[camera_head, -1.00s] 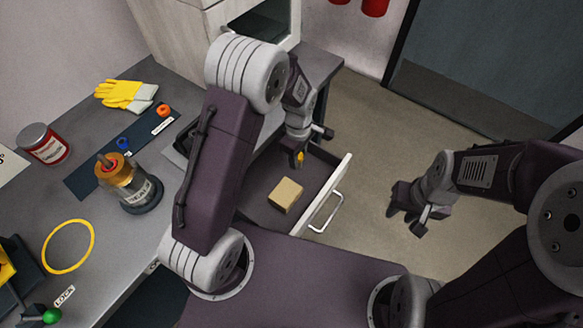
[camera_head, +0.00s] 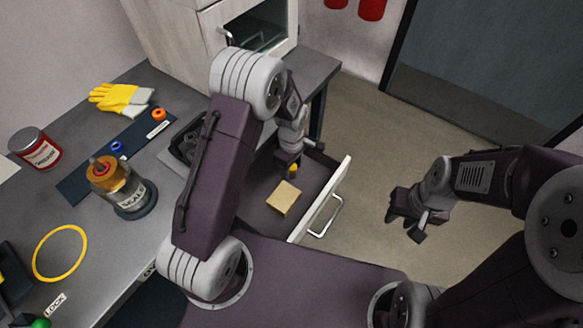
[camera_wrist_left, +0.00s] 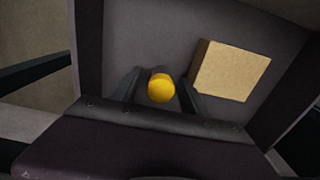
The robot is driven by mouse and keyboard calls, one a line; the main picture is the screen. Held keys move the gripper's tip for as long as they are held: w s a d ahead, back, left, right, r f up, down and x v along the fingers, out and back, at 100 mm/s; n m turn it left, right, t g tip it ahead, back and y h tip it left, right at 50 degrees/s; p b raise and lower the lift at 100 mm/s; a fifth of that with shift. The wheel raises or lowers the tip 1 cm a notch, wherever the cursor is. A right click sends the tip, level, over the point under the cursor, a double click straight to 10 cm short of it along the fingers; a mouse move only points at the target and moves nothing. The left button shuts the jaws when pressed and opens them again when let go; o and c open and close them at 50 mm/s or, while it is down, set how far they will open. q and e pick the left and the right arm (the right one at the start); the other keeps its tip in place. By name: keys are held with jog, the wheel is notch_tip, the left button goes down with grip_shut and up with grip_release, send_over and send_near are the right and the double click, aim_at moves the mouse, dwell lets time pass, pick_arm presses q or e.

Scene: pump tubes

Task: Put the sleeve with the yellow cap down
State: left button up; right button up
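The sleeve's yellow cap (camera_head: 293,168) shows at the tips of my left gripper (camera_head: 290,160), over the open drawer (camera_head: 262,213). In the left wrist view the round yellow cap (camera_wrist_left: 161,88) sits centred between the two dark fingers (camera_wrist_left: 159,80). The gripper appears shut on the sleeve below its cap. The sleeve's body is hidden under the cap, so I cannot tell whether it touches the drawer floor. My right gripper (camera_head: 407,212) hangs above the floor at the right, away from the drawer; its finger gap is unclear.
A tan block (camera_head: 283,198) lies in the drawer, to the cap's right in the left wrist view (camera_wrist_left: 231,70). The drawer front with its handle (camera_head: 327,217) stands at the right. A metal and amber device (camera_head: 118,188), gloves (camera_head: 121,98) and a yellow ring (camera_head: 60,254) are on the bench.

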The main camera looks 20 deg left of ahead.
pick_arm(q)
jog(key=shift+r, duration=0.1)
notch_tip(320, 180, up, 12)
jog(key=p, duration=0.4)
jog(key=s+a+r+m, duration=0.1)
jog(key=s+a+m, duration=0.1)
jog(key=s+m, duration=0.5)
jog(key=s+a+r+m+t, duration=0.1)
jog(key=s+a+m, duration=0.1)
jog(key=s+m, duration=0.4)
jog(key=shift+s+a+r+m, duration=0.35)
jog(key=shift+a+m, duration=0.05)
